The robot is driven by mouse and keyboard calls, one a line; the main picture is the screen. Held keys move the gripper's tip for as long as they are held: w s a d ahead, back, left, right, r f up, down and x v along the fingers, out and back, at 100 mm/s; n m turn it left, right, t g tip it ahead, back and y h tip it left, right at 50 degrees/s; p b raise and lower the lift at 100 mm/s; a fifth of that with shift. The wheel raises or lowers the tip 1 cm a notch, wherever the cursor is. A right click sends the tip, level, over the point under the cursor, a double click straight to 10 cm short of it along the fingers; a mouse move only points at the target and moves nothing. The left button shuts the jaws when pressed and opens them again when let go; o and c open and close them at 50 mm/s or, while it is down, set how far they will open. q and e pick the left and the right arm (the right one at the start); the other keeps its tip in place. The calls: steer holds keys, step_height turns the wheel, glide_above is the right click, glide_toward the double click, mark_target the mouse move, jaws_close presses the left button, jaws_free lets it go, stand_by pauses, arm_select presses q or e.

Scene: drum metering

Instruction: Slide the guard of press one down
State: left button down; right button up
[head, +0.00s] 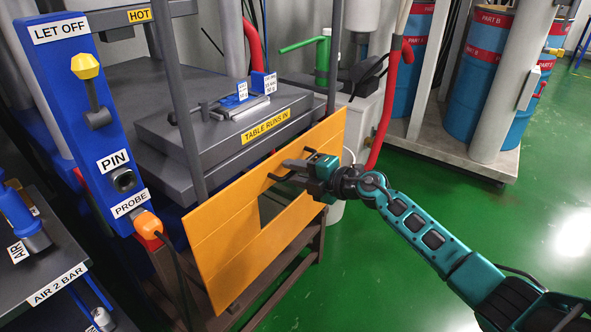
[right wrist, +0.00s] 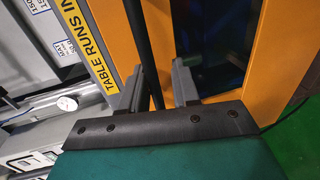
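The guard of the press (head: 215,238) is an orange panel with a dark window and a black handle bar (head: 272,177). It stands in front of the press frame, its top edge just below the yellow "TABLE RUNS IN" label. My right gripper (head: 290,170) is at the handle, in front of the panel. In the right wrist view the black bar (right wrist: 150,45) runs between its two grey fingers (right wrist: 160,85), near the left one, with a gap to the right one. The fingers are apart. My left gripper is not in view.
A blue post (head: 75,75) with "LET OFF", "PIN" and "PROBE" labels stands left of the press, with an orange probe (head: 148,224) on it. A grey table block (head: 205,130) lies behind the guard. Blue drums (head: 480,75) stand at the back right. The green floor at right is clear.

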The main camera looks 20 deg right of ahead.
steer(key=shift+o, duration=0.3)
steer(key=shift+s+d, duration=0.1)
steer(key=p+v, duration=0.3)
steer(key=v, duration=0.9)
steer(key=shift+s+d, duration=0.2)
steer(key=shift+s, duration=0.05)
